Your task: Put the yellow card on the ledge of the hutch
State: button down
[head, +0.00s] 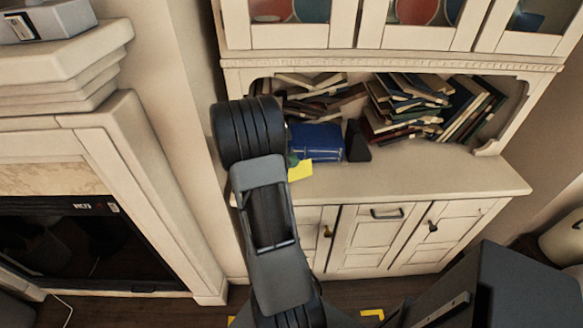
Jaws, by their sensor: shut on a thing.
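The yellow card (301,171) shows just right of my arm, in front of the blue books and over the left part of the hutch ledge (420,180). My gripper (291,161) is mostly hidden behind my own arm; only a small part shows at the card's upper left corner. It is shut on the card. I cannot tell whether the card touches the ledge or is held above it. The hutch (375,62) is cream, with glass doors above, an open shelf space in the middle and cabinet doors below.
Blue books (318,142) and a dark wedge-shaped object (357,141) stand behind the card. Piles of leaning books (425,105) fill the back. The ledge's front right part is bare. A fireplace (75,240) with a mantel stands at left. Yellow marks (372,314) lie on the floor.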

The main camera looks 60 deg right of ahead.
jog(key=shift+f, duration=1.5)
jog(key=c, duration=1.2)
grip_release()
jog(key=v, duration=1.2)
